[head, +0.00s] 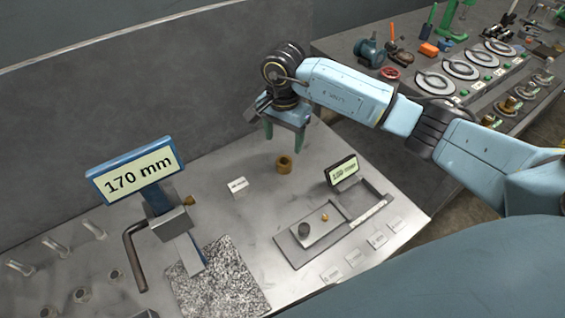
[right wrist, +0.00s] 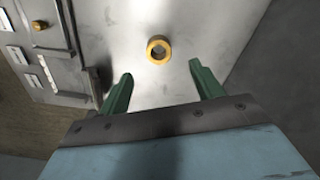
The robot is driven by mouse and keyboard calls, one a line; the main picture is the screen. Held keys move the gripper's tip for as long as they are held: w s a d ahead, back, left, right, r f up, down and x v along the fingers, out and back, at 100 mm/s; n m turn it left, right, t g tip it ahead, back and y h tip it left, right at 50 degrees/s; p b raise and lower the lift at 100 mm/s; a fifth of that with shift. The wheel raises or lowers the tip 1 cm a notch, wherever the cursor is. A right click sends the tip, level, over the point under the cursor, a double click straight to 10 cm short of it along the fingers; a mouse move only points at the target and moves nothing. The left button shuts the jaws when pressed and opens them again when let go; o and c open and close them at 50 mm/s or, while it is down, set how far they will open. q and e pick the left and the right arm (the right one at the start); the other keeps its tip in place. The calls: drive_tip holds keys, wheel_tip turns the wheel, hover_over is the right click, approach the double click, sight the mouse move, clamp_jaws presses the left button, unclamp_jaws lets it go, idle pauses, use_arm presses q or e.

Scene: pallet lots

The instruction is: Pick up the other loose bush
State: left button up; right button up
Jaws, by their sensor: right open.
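A brass-coloured bush (head: 284,168) stands alone on the grey metal bench top, a short ring with an open bore. It also shows in the right wrist view (right wrist: 159,40), beyond the fingertips and between their lines. My right gripper (head: 284,139) is open and empty, with its green fingers pointing down above the bush. In the right wrist view its two fingers (right wrist: 160,71) are spread wide and apart from the bush. My left gripper is not in view.
A stand with a "170 mm" display (head: 138,178) is left of the bush, above a speckled plate (head: 240,278). A low fixture with a small display (head: 342,171) is at right. The bench around the bush is clear.

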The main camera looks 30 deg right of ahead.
sight(284, 161)
wheel_tip(284, 161, down, 3)
drive_tip(key=shift+f, duration=0.5)
wheel_tip(284, 161, down, 5)
drive_tip(key=shift+s+r, duration=0.1)
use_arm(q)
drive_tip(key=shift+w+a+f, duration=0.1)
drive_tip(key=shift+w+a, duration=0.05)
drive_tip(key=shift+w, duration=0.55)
use_arm(e)
drive_tip(key=shift+c, duration=0.4)
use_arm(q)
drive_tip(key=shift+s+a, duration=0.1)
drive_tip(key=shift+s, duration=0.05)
use_arm(e)
drive_tip(key=c, duration=1.1)
